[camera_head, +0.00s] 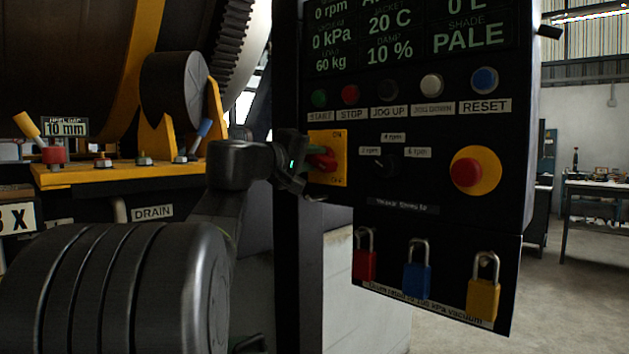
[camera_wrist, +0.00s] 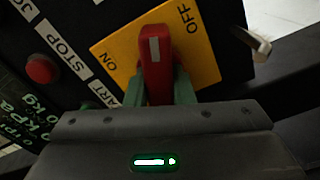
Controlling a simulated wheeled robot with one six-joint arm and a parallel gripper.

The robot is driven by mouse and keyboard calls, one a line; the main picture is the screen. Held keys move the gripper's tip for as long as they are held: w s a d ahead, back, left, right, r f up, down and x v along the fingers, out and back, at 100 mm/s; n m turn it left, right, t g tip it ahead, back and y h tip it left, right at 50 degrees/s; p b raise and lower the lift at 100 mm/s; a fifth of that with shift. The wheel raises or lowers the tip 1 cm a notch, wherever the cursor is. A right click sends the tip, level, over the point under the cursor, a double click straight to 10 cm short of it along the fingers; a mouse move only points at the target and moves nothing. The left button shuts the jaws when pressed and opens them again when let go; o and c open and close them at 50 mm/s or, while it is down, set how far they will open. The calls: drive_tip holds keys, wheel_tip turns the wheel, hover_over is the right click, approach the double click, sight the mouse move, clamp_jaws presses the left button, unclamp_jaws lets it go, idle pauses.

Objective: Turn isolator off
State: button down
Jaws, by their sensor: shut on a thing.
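The isolator is a red rotary handle (camera_head: 324,160) on a yellow plate (camera_head: 341,166) on the control panel's lower left. The plate is marked ON at the top and OFF at the bottom. In the wrist view, the red handle (camera_wrist: 156,45) has a white mark and points between the ON and OFF words on the yellow plate (camera_wrist: 200,45). My gripper (camera_head: 308,160) reaches in from the left. In the wrist view, my gripper's (camera_wrist: 160,88) greenish fingers are shut on both sides of the handle. The handle's base is partly hidden.
A row of buttons (camera_head: 350,94) sits above the isolator. A black selector knob (camera_head: 386,166) and a red emergency stop (camera_head: 467,173) are to its right. Red, blue and yellow padlocks (camera_head: 417,282) hang below. A yellow machine ledge (camera_head: 120,176) stands left.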

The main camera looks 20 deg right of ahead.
drive_tip(key=shift+f+m+b, duration=0.2)
drive_tip(key=shift+m+b, duration=1.9)
drive_tip(key=shift+m, duration=0.1)
drive_tip(key=shift+r, duration=0.1)
drive_tip(key=c, duration=1.2)
unclamp_jaws()
drive_tip(key=shift+c, duration=0.2)
drive_tip(key=v, duration=1.4)
drive_tip(key=shift+p, duration=0.35)
drive_tip(key=shift+w+d, duration=0.1)
drive_tip(key=shift+d, duration=0.1)
drive_tip(key=x, duration=1.3)
drive_tip(key=shift+w+d+r+b, duration=0.1)
drive_tip(key=shift+d+b, duration=0.15)
drive_tip(key=shift+b, duration=0.1)
